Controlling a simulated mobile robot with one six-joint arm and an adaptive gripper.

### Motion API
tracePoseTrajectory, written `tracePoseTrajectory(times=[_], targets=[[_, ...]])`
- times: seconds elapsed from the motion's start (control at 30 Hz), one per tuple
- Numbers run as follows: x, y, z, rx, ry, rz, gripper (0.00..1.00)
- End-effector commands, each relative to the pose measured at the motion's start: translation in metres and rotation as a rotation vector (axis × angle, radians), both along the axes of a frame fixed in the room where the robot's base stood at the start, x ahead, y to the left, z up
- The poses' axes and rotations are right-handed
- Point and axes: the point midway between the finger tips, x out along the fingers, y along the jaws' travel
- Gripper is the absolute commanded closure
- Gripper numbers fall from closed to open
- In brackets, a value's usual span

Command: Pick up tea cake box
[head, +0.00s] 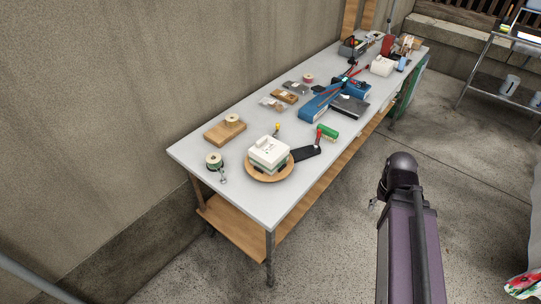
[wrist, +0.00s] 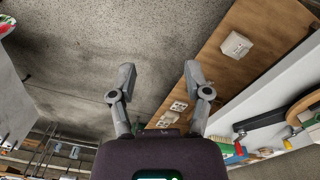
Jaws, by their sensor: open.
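No label reads as tea cake box, so I cannot tell which box it is. A white box stack (head: 268,152) sits on a round wooden board at the near end of the table; part of it shows at the right edge of the wrist view (wrist: 308,117). Another white box (wrist: 236,45) lies on the wooden lower shelf in the wrist view. A further white box (head: 381,66) stands towards the table's far end. My gripper (wrist: 160,71) is open and empty, with nothing between its fingers. It is apart from the boxes, off the table's right side in the head view.
A metal rack (head: 480,70) stands at right. Concrete floor is clear between.

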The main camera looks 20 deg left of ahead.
Motion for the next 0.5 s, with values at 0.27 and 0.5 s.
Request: tracePoseTrajectory(times=[0.27, 0.5], targets=[[0.024, 0.036, -0.006, -0.118, -0.016, 0.269, 0.37], [0.051, 0.081, -0.008, -0.283, -0.026, 0.62, 0.37]])
